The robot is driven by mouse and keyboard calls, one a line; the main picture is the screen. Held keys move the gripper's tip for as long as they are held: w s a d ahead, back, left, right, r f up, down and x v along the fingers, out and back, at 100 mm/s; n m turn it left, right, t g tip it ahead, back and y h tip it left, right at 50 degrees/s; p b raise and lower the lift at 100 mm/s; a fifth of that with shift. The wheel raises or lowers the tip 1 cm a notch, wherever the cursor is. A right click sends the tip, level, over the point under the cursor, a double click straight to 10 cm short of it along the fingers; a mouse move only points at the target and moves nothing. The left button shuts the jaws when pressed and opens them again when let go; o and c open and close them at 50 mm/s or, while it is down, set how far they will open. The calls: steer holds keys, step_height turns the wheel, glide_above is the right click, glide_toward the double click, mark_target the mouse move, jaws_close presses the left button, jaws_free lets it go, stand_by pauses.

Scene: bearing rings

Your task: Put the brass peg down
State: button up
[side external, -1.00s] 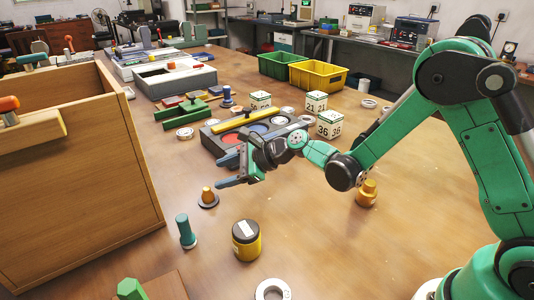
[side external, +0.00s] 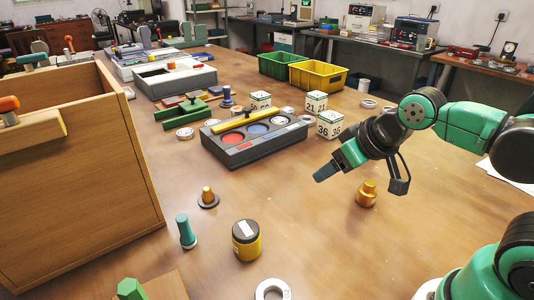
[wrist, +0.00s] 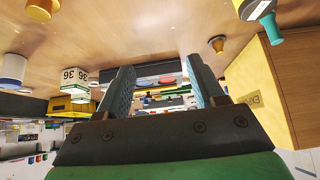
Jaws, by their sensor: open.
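A small brass peg (side external: 207,192) stands upright in a dark round base on the table, left of centre. A larger stepped brass piece (side external: 367,192) stands upright on the table at the right, below my wrist in the picture. My gripper (side external: 325,172) is above the table, between these two and apart from both, with its fingers pointing down-left. In the wrist view my gripper (wrist: 158,75) has its two fingers spread with nothing between them. A brass-coloured piece (wrist: 217,43) shows beyond the fingers there.
A dark tray (side external: 270,148) with coloured round recesses lies behind the gripper. White number blocks (side external: 330,124) stand beside it. A teal peg (side external: 185,230), a yellow jar (side external: 246,243) and a pale ring (side external: 272,290) are in front. A wooden box (side external: 80,185) bounds the left.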

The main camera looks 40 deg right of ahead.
stand_by(0.3)
steer(key=m+t+y, duration=0.2)
steer(key=m+y, duration=0.5)
steer(key=m, duration=1.2)
glide_above(201, 199)
steer(key=s+d, duration=0.6)
step_height(201, 199, down, 6)
steer(key=r, duration=0.1)
steer(key=f+m, duration=0.2)
steer(key=w+a+f+m+y, duration=0.1)
steer(key=f+m, duration=0.1)
steer(key=m, duration=0.1)
steer(key=w+a+f+m+y, duration=0.1)
steer(key=f+m, duration=0.1)
steer(key=shift+w+a+f+m, duration=0.15)
steer(key=shift+f+m, duration=0.05)
steer(key=shift+m, duration=0.2)
steer(key=x, duration=0.5)
steer(key=shift+w+a, duration=0.2)
steer(key=shift+a, duration=0.05)
jaws_close()
